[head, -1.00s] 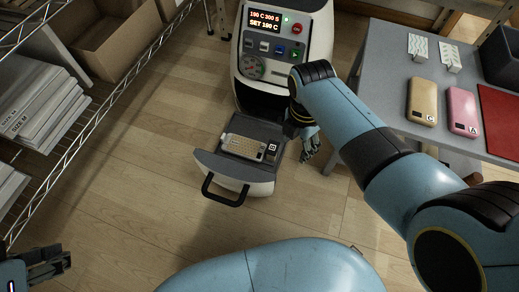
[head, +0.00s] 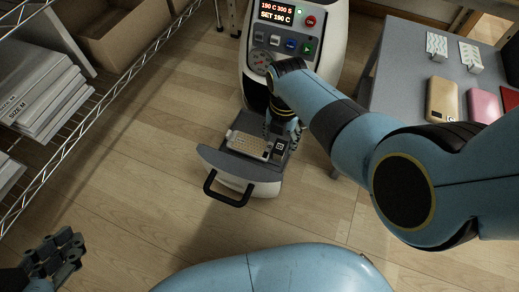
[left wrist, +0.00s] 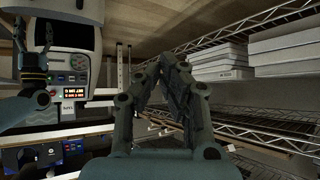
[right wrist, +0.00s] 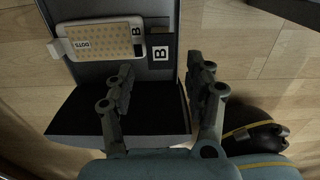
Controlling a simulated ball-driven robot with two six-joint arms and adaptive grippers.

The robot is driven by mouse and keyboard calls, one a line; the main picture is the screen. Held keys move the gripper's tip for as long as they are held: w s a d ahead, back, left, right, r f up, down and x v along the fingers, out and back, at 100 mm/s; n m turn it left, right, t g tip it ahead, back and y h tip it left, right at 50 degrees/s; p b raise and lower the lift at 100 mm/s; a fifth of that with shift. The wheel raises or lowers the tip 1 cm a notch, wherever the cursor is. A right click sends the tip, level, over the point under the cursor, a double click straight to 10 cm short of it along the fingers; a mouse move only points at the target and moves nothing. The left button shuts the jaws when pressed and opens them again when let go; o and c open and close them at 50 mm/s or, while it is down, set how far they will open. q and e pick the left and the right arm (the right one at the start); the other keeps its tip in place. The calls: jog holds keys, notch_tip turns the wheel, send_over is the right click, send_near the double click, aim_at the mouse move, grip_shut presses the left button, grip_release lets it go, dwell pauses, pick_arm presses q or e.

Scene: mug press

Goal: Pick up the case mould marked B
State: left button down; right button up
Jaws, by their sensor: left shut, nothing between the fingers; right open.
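The case mould marked B (head: 249,144), pale with a dotted face, lies in the pulled-out drawer (head: 228,165) of the press. The right wrist view shows it too (right wrist: 100,40), with a B at its right end and a white tag at its left. A separate white B label (right wrist: 160,54) sits on the drawer beside it. My right gripper (head: 282,130) is open and empty, over the right side of the drawer, its fingers apart from the mould. My left gripper (head: 65,255) is shut and empty, far from the drawer at lower left; it also shows in the left wrist view (left wrist: 172,68).
The press (head: 290,45) stands behind the drawer, its black handle (head: 226,192) in front. A grey table (head: 405,75) at right holds gold (head: 442,97) and pink (head: 484,106) cases. A wire shelf (head: 90,120) with boxes stands at left. The floor between is clear.

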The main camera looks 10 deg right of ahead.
aim_at(280, 147)
jog(key=shift+d+f+b, duration=0.1)
jog(key=shift+f+b, duration=0.75)
jog(key=shift+f, duration=0.15)
jog(key=shift+w+d+f+b, duration=0.1)
jog(key=shift+w+f+b, duration=0.05)
jog(key=shift+f+b, duration=1.45)
jog(key=shift+f, duration=0.1)
pick_arm(q)
jog(key=w+d+r+m+t+h, duration=0.1)
jog(key=w+r+t, duration=0.4)
jog(key=r, duration=0.5)
jog(key=w+d+r+m+t+h, duration=0.1)
jog(key=w+r+t+h, duration=0.1)
jog(key=w+r+t, duration=0.3)
notch_tip(280, 147, up, 5)
jog(key=shift+d+f+t, duration=0.1)
jog(key=shift+d+t, duration=0.25)
jog(key=shift+t, duration=0.75)
pick_arm(e)
jog(key=shift+c, duration=0.3)
grip_shut()
